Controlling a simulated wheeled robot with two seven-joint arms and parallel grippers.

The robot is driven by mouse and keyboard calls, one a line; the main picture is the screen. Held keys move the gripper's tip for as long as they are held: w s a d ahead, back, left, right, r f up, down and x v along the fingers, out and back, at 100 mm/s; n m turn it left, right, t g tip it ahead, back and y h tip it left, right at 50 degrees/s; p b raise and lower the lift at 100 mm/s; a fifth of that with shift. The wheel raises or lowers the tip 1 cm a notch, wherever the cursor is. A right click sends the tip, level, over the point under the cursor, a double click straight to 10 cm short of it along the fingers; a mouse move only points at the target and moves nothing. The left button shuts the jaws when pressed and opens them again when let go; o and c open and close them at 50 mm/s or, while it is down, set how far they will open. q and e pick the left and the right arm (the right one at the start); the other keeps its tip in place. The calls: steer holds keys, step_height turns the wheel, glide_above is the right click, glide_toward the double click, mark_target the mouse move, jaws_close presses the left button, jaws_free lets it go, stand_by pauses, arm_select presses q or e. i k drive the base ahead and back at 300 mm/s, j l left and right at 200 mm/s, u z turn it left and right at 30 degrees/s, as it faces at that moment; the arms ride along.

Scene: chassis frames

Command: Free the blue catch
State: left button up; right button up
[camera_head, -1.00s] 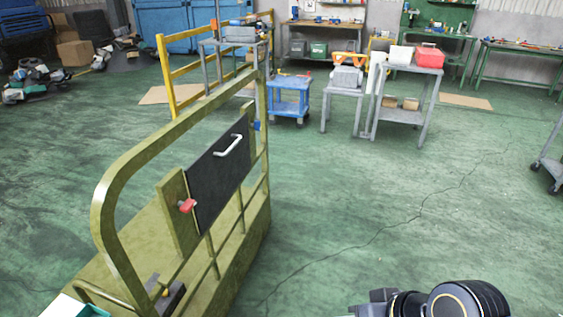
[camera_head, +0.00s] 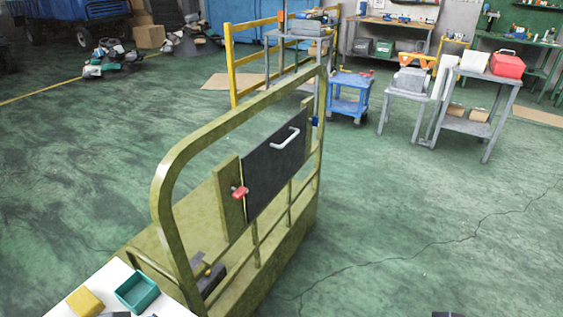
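The blue catch (camera_head: 315,121) is a small blue piece at the right edge of a black panel (camera_head: 262,172), on the far post of an olive-green frame (camera_head: 172,178). It is too small to tell how it is set. A red catch (camera_head: 240,192) sits at the panel's left edge, on an olive upright plate. The panel stands upright in the frame and has a white handle (camera_head: 285,139) on its face. Neither gripper shows clearly; only small dark parts, perhaps of my arms, show at the bottom edge.
A white surface with a teal tray (camera_head: 137,291) and a yellow block (camera_head: 85,302) is at lower left. A blue cart (camera_head: 349,101), grey stands and a yellow railing (camera_head: 232,65) stand behind the frame. The green floor right of the frame is clear.

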mark_target(315, 120)
steer(key=i+l+u, duration=0.2)
steer(key=i+l, duration=0.15)
steer(key=i+l+u, duration=0.15)
steer(key=i+l, duration=0.25)
steer(key=i+l+u, duration=0.4)
steer(key=i+l, duration=0.2)
steer(key=l, duration=0.3)
